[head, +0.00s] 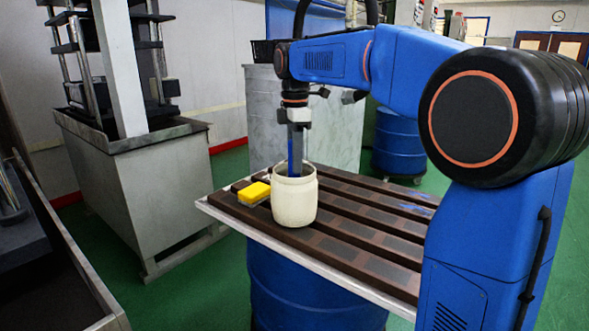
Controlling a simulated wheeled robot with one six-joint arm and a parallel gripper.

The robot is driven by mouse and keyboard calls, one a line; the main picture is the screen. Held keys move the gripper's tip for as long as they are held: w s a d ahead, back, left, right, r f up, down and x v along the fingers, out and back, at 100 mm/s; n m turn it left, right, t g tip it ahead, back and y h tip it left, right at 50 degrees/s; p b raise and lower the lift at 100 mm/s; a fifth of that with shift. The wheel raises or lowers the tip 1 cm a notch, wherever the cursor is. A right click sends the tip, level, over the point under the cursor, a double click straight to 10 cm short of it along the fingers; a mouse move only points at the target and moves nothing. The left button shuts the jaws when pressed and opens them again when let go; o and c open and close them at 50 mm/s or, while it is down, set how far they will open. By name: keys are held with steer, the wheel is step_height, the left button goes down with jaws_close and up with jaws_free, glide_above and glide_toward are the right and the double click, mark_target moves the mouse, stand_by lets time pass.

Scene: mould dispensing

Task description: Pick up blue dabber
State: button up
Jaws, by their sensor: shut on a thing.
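My gripper (298,148) points straight down over the white pot (294,206), with its fingertips at or just inside the pot's mouth. It is shut on the blue dabber (291,150), which shows as a narrow dark blue strip along the fingers. The dabber's lower end is hidden inside the pot, so I cannot tell whether it touches the bottom. The pot stands upright on the slatted table (350,232).
A yellow block (253,193) lies on the table just left of the pot. The table's right part is largely clear. A blue drum (300,295) is under the table, another blue drum (398,145) stands behind. A grey machine (140,180) stands at left.

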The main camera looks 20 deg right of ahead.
step_height(320, 180, up, 10)
steer(key=shift+f, duration=4.55)
steer(key=shift+f, duration=0.55)
steer(key=shift+r, duration=0.1)
steer(key=shift+r, duration=3.45)
steer(key=shift+s, duration=0.1)
